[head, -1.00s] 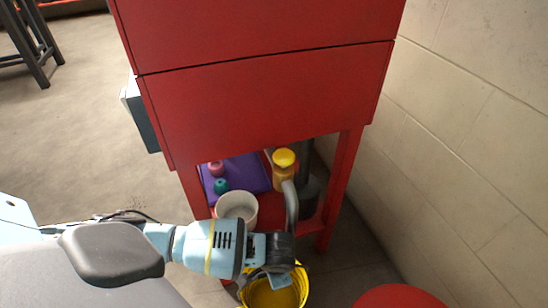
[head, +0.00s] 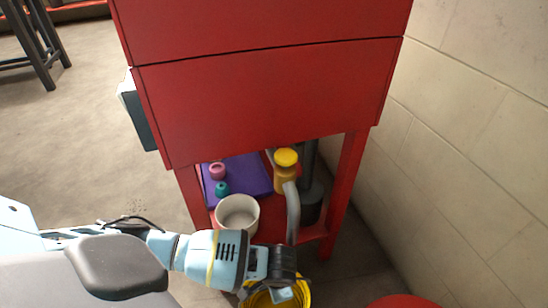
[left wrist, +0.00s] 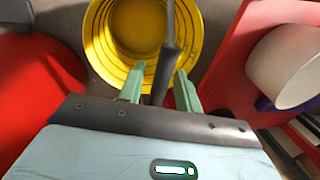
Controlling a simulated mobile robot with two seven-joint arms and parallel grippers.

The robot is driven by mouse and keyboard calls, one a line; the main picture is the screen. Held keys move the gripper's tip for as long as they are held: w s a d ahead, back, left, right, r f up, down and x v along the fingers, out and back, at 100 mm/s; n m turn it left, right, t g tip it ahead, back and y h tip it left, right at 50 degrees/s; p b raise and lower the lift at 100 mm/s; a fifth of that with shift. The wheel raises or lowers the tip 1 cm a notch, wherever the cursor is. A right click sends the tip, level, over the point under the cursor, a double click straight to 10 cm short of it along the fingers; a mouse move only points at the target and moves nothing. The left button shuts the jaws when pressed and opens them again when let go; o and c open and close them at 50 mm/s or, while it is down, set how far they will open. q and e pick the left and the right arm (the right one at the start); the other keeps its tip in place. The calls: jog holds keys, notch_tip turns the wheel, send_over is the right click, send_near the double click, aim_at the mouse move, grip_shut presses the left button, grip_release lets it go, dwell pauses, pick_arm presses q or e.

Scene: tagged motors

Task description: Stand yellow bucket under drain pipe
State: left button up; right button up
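The yellow bucket (head: 304,291) stands at the bottom of the head view, in front of the red cabinet and partly hidden by my left gripper (head: 287,287). In the left wrist view I look down into the open bucket (left wrist: 195,35). Its dark handle grip (left wrist: 168,62) rises toward my left gripper (left wrist: 159,75), whose pale green fingers stand apart on either side of it. A gap shows beside the left finger. The grey drain pipe (head: 293,215) hangs down at the cabinet's open front, its lower end close above my left wrist. My right gripper is out of view.
The red cabinet (head: 260,95) has a low shelf holding a white pot (head: 237,214), a purple tray (head: 245,174) with small pots, and a yellow-capped jar (head: 286,158). A red round object (head: 400,302) stands at lower right. A block wall (head: 470,130) bounds the right side.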

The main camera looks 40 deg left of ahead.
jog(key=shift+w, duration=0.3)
